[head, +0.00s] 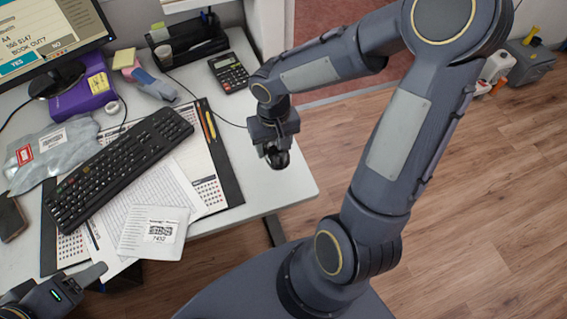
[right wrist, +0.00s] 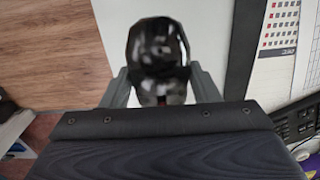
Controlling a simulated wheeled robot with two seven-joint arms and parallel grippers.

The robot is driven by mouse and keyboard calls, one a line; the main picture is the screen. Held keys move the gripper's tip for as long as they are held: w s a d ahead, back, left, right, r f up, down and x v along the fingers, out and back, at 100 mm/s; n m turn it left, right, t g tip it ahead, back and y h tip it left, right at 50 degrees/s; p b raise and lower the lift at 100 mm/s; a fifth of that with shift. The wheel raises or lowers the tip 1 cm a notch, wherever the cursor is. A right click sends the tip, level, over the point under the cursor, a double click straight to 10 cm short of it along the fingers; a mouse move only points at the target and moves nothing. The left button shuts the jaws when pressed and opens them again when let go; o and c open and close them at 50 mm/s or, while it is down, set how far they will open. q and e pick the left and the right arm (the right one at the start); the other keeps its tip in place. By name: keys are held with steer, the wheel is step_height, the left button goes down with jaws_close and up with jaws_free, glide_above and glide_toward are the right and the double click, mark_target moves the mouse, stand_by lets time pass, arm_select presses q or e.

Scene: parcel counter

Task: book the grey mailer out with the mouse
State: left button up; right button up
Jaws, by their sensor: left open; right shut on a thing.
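The mouse (head: 279,159) is black and glossy, near the desk's right edge. My right gripper (head: 274,146) is shut on it; whether it touches the desk I cannot tell. In the right wrist view the mouse (right wrist: 157,55) sits between the two fingers. The grey mailer (head: 73,135), a crumpled plastic bag with a red label and a barcode label, lies at the left, partly behind the keyboard. The monitor (head: 45,40) shows "BOOK OUT?" with a highlighted YES and a NO button. My left gripper (head: 60,287) is open and empty at the lower left corner, partly cut off.
The black keyboard (head: 120,165) lies slanted over papers and a desk pad (head: 228,181). A pale mailer with a barcode (head: 152,232) lies at the front edge. A calculator (head: 229,72) and a pen tray (head: 188,45) stand at the back. Bare desk surrounds the mouse.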

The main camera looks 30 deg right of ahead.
steer(key=w+f, duration=0.1)
steer(key=w+d+f+b, duration=0.1)
steer(key=w+f, duration=0.2)
steer(key=shift+w+d+b, duration=0.1)
steer(key=shift+d+b, duration=0.15)
steer(key=shift+b, duration=0.1)
arm_select(q)
steer(key=shift+f+b, duration=0.9)
steer(key=shift+f, duration=1.45)
arm_select(e)
steer(key=shift+f, duration=1.15)
arm_select(q)
steer(key=shift+f, duration=0.2)
arm_select(e)
steer(key=shift+f, duration=0.15)
steer(key=shift+a, duration=0.15)
arm_select(q)
steer(key=shift+f+b, duration=0.35)
steer(key=shift+b, duration=0.2)
arm_select(e)
steer(key=shift+w+a, duration=0.2)
steer(key=shift+a, duration=0.35)
steer(key=shift+w+a, duration=0.2)
steer(key=shift+a, duration=0.35)
steer(key=o, duration=1.1)
